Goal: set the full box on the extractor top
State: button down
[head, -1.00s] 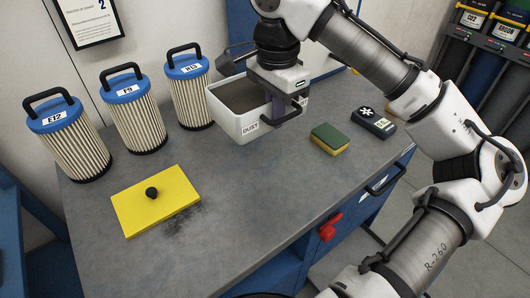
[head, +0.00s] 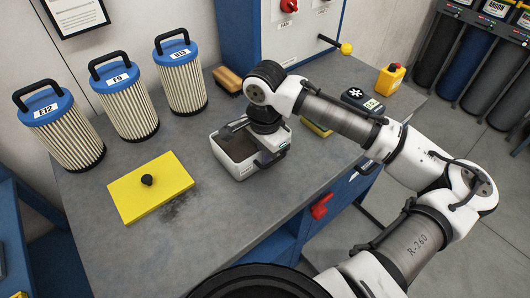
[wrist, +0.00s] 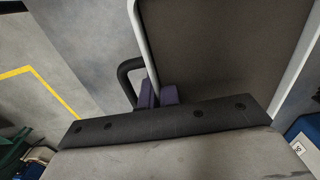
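The white box (head: 231,168), open at the top and filled with dark grey matter, is upright at the middle of the grey worktop (head: 240,215) in the head view. It looks level and very low; I cannot tell whether its base touches the top. My gripper (wrist: 159,96) is shut on the box wall: in the wrist view its two purple pads pinch the rim beside the black handle (wrist: 125,80). The dark contents (wrist: 225,45) fill much of that view. In the head view my arm hides the fingertips and part of the box's right side.
Several pleated filters with blue caps (head: 122,98) stand at the back left. A yellow plate (head: 150,187) with a black knob lies left of the box. A brush (head: 228,79), a partly hidden sponge (head: 317,129) and a meter (head: 362,101) lie around.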

jog(key=shift+f, duration=0.2)
jog(key=c, duration=1.6)
grip_release()
jog(key=shift+c, duration=0.2)
notch_tip(320, 180, up, 12)
jog(key=shift+r+b, duration=0.25)
jog(key=shift+b, duration=0.95)
